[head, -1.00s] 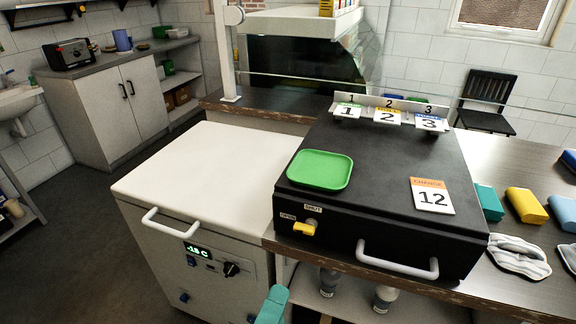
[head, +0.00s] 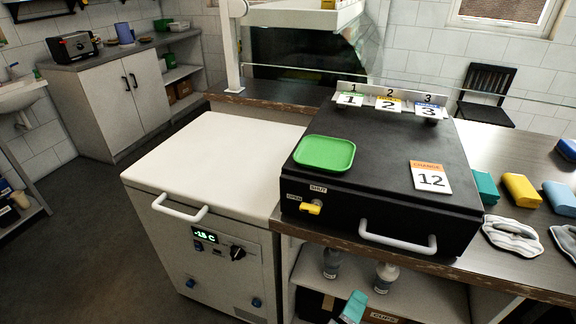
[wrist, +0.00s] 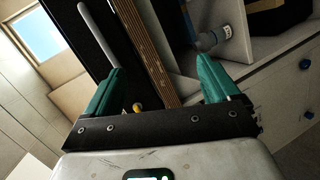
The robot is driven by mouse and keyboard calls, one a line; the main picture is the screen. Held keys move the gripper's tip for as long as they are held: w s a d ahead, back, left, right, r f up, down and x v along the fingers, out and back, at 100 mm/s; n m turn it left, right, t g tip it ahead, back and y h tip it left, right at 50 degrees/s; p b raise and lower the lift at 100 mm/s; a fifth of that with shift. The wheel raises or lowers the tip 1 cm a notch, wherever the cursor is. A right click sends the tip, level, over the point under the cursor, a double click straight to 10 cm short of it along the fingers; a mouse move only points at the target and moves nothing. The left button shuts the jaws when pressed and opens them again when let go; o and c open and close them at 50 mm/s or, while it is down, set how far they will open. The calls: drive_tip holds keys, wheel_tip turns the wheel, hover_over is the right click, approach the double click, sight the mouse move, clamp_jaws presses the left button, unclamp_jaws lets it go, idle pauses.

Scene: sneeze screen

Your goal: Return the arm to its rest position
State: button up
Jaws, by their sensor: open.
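My gripper shows in the wrist view (wrist: 160,75) with its two teal fingers wide apart and nothing between them. In the head view only a teal finger part (head: 353,307) shows at the bottom edge, in front of the open shelf under the counter. The rest of my arm is out of the head view. The gripper is apart from the black box (head: 390,160), which stands on the counter above it.
A white chest freezer (head: 215,150) stands left of the counter. The box carries a green tray (head: 324,153), a "12" card (head: 431,178) and a front handle (head: 398,237). Bottles (head: 385,277) stand on the shelf. Cloths (head: 512,238) lie at right. Floor at left is clear.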

drive_tip(key=s+d+f+m+g+y, duration=0.1)
drive_tip(key=s+d+f+m+g, duration=0.3)
drive_tip(key=d, duration=0.4)
drive_tip(key=s+d+f+m+g+y, duration=0.1)
drive_tip(key=s+d+f+m+g, duration=0.2)
drive_tip(key=d+f, duration=0.4)
drive_tip(key=s+d+f+m+g+y, duration=0.1)
drive_tip(key=s+f+g+y, duration=0.1)
drive_tip(key=s, duration=0.4)
drive_tip(key=s+d+f+m+g+y, duration=0.1)
drive_tip(key=s+f+g+y, duration=0.1)
drive_tip(key=s, duration=0.4)
drive_tip(key=shift+s+d+m+y, duration=0.2)
drive_tip(key=shift+d+m+y, duration=0.2)
drive_tip(key=shift+y, duration=0.3)
